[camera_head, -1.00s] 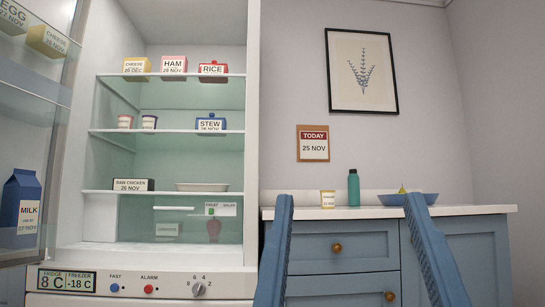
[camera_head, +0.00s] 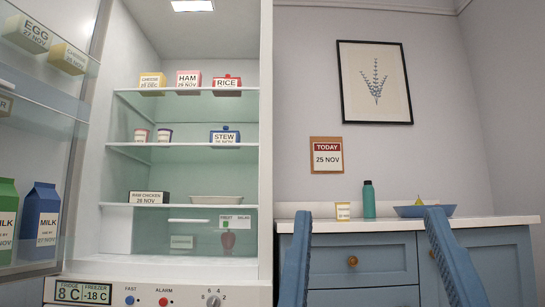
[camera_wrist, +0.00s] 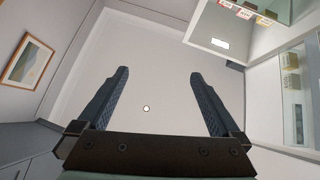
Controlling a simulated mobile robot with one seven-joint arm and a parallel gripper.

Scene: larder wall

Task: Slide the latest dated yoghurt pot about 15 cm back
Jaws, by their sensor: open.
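Two small pots stand side by side on the fridge's middle shelf: one with a reddish rim (camera_head: 141,135) and one with a purple rim (camera_head: 164,134). Their dates are too small to read. Another small pot (camera_head: 343,212), with a pale yellow label I cannot read for certain, stands on the worktop. I cannot tell which pot has the latest date. My gripper (camera_head: 368,216) is open and empty, its blue fingers spread in front of the worktop in the head view. In the wrist view my gripper (camera_wrist: 160,74) points at bare wall and ceiling, apart from every pot.
The fridge stands open; its left door holds milk cartons (camera_head: 40,222). A blue stew pot (camera_head: 225,136) shares the middle shelf, with a clear gap between. Cheese, ham and rice stand above; raw chicken (camera_head: 149,197) and a white dish (camera_head: 216,200) below. A teal bottle (camera_head: 368,199) and blue bowl (camera_head: 424,211) stand on the worktop.

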